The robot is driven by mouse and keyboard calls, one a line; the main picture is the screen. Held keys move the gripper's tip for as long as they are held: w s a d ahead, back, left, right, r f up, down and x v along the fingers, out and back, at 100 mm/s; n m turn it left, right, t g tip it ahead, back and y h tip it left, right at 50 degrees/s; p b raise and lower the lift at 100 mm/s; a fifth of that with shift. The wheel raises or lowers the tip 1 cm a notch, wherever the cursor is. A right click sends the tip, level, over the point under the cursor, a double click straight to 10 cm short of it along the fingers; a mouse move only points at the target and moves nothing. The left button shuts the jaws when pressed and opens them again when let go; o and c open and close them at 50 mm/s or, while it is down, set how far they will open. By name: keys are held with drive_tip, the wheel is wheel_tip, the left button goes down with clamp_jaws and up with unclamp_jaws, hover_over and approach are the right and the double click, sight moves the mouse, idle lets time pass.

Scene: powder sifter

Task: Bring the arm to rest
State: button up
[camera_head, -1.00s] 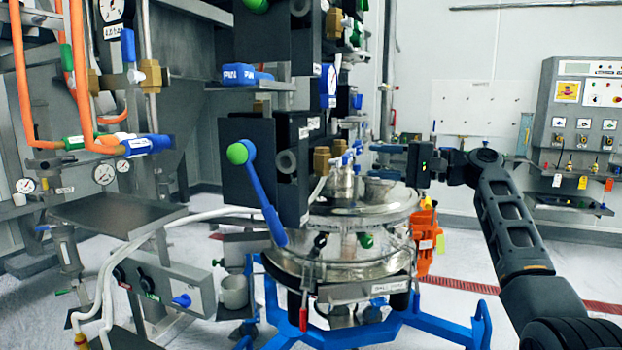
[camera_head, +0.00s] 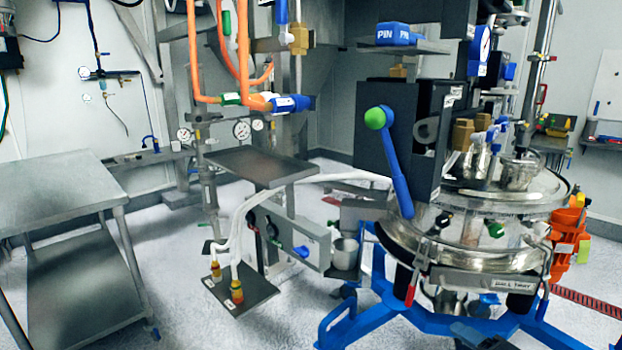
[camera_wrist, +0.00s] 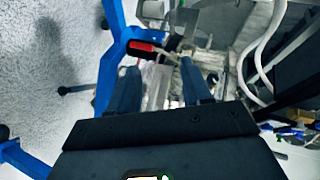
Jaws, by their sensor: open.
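My gripper (camera_wrist: 160,66) shows in the wrist view with its two fingers apart and nothing between them. Below it in that view are a red-handled part (camera_wrist: 141,46) and the blue frame (camera_wrist: 112,62). I cannot tell how far the fingers are from these parts. In the head view my gripper is not visible; a small dark shape at the bottom right edge may be part of my arm. The round steel sifter (camera_head: 472,258) stands on its blue frame (camera_head: 352,318), with a blue lever (camera_head: 399,182) with a green knob beside it.
A steel table (camera_head: 62,190) with a lower shelf stands at the left. Orange pipes (camera_head: 243,60) and white hoses (camera_head: 300,183) run beside the sifter. A metal cup (camera_head: 345,254) hangs near the frame.

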drive_tip(key=s+a+f+n+h, duration=0.1)
drive_tip(key=s+a+f, duration=0.1)
drive_tip(key=s, duration=0.6)
drive_tip(key=s+a+f+n+h, duration=0.1)
drive_tip(key=s+a+f+h, duration=0.15)
drive_tip(key=s, duration=0.65)
drive_tip(key=s+a+f+n+h, duration=0.1)
drive_tip(key=s+a+f, duration=0.1)
drive_tip(key=s, duration=0.6)
drive_tip(key=s+a+r+n, duration=0.1)
drive_tip(key=s+r+n, duration=0.3)
drive_tip(key=s+r, duration=0.4)
drive_tip(key=s+r+n, duration=0.4)
drive_tip(key=s+r, duration=0.3)
drive_tip(key=s, duration=0.5)
drive_tip(key=shift+s+a+r+n+t, duration=0.35)
drive_tip(key=shift+a+n+t, duration=0.05)
